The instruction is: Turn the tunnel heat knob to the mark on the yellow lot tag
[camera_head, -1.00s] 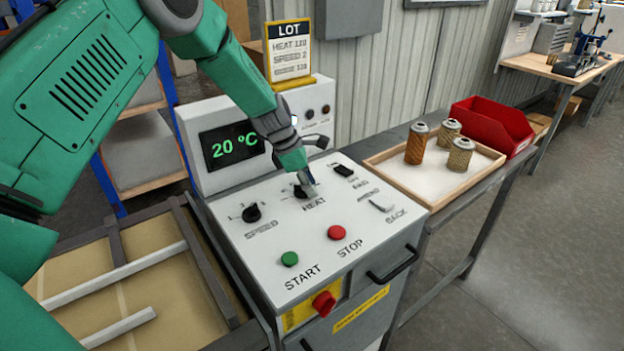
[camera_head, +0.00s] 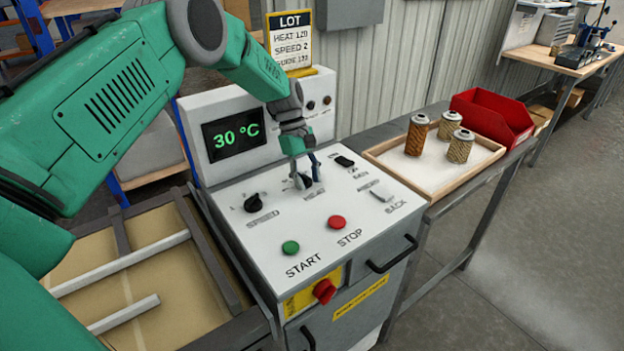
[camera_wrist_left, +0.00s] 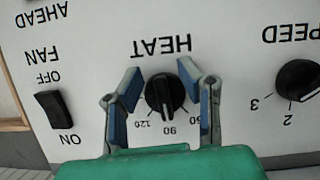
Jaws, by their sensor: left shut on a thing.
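The black heat knob (camera_head: 302,181) is on the white top panel of the control box. My left gripper (camera_head: 304,172) comes down over it, and its fingers are shut on it. In the left wrist view, the heat knob (camera_wrist_left: 165,95) is between the blue-padded fingers of my left gripper (camera_wrist_left: 165,98). That view is upside down; marks including 120 and 90 show around the knob. The yellow lot tag (camera_head: 290,72) stands behind the box and reads HEAT 120, SPEED 2. My right gripper is out of view.
A display (camera_head: 234,133) reads 30 °C. The speed knob (camera_head: 254,202), fan switch (camera_head: 344,161), green start button (camera_head: 290,247) and red stop button (camera_head: 336,222) are close by. A wooden tray (camera_head: 434,191) with filter cartridges and a red bin (camera_head: 492,118) are to the right.

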